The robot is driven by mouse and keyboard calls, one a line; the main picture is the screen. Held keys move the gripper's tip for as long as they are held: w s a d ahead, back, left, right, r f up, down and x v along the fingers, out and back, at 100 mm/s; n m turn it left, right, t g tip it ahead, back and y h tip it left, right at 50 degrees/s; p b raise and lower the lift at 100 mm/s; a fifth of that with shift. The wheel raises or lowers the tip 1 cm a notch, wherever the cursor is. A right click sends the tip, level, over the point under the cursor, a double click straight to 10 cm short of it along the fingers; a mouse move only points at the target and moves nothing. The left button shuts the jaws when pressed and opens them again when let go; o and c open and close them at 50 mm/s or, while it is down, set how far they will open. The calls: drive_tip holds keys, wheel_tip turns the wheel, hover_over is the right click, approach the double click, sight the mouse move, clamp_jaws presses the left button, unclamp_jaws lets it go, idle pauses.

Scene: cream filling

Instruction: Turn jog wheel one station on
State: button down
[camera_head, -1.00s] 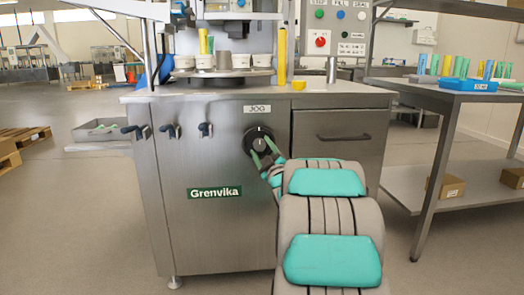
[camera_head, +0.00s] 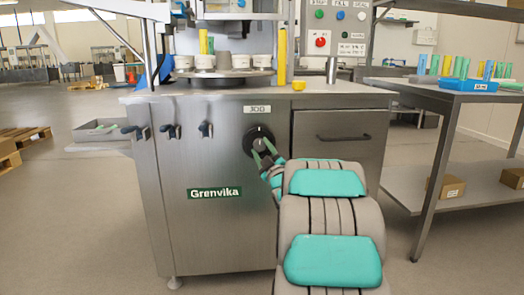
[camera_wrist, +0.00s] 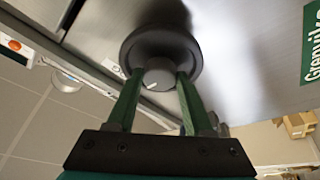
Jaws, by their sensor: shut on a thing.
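The jog wheel (camera_head: 249,136) is a black round wheel on the steel front panel, under a JOG label (camera_head: 257,109). In the wrist view, the wheel (camera_wrist: 160,38) has a grey centre knob (camera_wrist: 159,77) with a white mark. My gripper (camera_head: 263,152) reaches the wheel from the lower right. In the wrist view, the green fingers of my gripper (camera_wrist: 158,84) lie on both sides of the grey knob and are shut on it. Above, the turntable (camera_head: 222,73) carries several white cups (camera_head: 239,61).
Several dark valve handles (camera_head: 170,131) stick out left of the wheel. A drawer with a handle (camera_head: 343,137) is to the right. A steel side table (camera_head: 440,96) stands further right. The panel around the wheel is otherwise clear, with a green Grenvika plate (camera_head: 214,193) below left.

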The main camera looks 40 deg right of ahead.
drive_tip(key=m+h, duration=0.1)
drive_tip(key=m, duration=0.2)
drive_tip(key=m+h+b, duration=0.1)
drive_tip(key=m, duration=0.2)
drive_tip(key=shift+w+a+f+h, duration=0.1)
drive_tip(key=shift+a+f+h, duration=0.1)
drive_tip(key=shift+h, duration=0.1)
drive_tip(key=m+g+h, duration=0.1)
drive_tip(key=m, duration=0.2)
drive_tip(key=m+h, duration=0.2)
drive_tip(key=m, duration=0.1)
drive_tip(key=shift+w+a+m+g, duration=0.1)
drive_tip(key=shift+a+m+g, duration=0.05)
drive_tip(key=shift+m+g, duration=0.25)
drive_tip(key=m+g+h, duration=0.1)
drive_tip(key=m, duration=0.2)
drive_tip(key=m+g+h, duration=0.1)
drive_tip(key=m, duration=0.2)
drive_tip(key=shift+w+a+r, duration=0.1)
drive_tip(key=shift+r+m+g+h+p, duration=0.1)
drive_tip(key=shift+m+g+h+p, duration=0.35)
drive_tip(key=shift+m, duration=0.9)
drive_tip(key=shift+r+m+g+h+p, duration=0.15)
drive_tip(key=shift+m+g, duration=0.5)
drive_tip(key=shift+m, duration=0.7)
drive_tip(key=shift+f, duration=0.15)
drive_tip(key=c, duration=0.6)
unclamp_jaws()
